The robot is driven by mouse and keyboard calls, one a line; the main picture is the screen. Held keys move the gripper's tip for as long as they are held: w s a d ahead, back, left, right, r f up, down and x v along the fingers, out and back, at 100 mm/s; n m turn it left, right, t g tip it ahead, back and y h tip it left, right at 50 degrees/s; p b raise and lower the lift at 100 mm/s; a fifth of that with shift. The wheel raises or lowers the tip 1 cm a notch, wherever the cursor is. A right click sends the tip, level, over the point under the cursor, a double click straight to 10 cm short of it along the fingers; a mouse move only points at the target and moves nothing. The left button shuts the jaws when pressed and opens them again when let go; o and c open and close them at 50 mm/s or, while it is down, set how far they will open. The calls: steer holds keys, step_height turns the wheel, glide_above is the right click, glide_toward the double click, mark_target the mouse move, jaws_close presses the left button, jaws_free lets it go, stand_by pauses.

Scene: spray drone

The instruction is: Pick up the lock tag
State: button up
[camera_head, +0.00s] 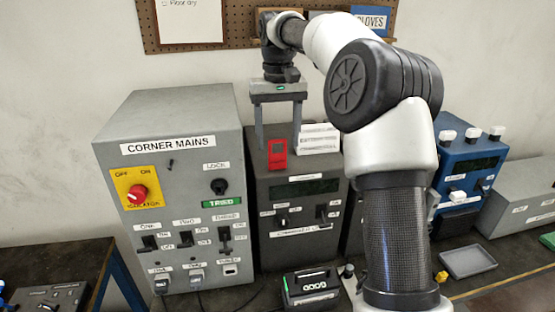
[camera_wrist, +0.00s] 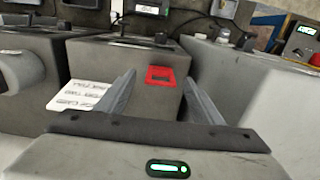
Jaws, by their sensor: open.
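The lock tag appears to be the small red piece (camera_head: 278,154) at the top front edge of the dark grey box in the middle. It also shows in the wrist view as a red piece with a dark window (camera_wrist: 160,77), between the fingertips in the picture. My gripper (camera_head: 279,140) points down over the dark box, with its fingers spread to either side of the red piece. It is open and empty. In the wrist view my gripper (camera_wrist: 159,76) shows both fingers apart. Whether the fingers are level with the tag is hard to tell.
The grey "CORNER MAINS" cabinet (camera_head: 122,180) stands close on the left. A white printed card (camera_head: 318,140) lies right of the tag on the dark box (camera_head: 262,210). A blue box (camera_head: 461,160) and a grey tray (camera_head: 468,262) are to the right. A pegboard (camera_head: 237,25) hangs behind.

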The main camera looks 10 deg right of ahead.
mark_target(277, 156)
steer(key=shift+w+f, duration=0.1)
steer(key=shift+f, duration=2.95)
steer(key=c, duration=1.1)
steer(key=shift+r+p, duration=0.5)
steer(key=shift+r, duration=4.55)
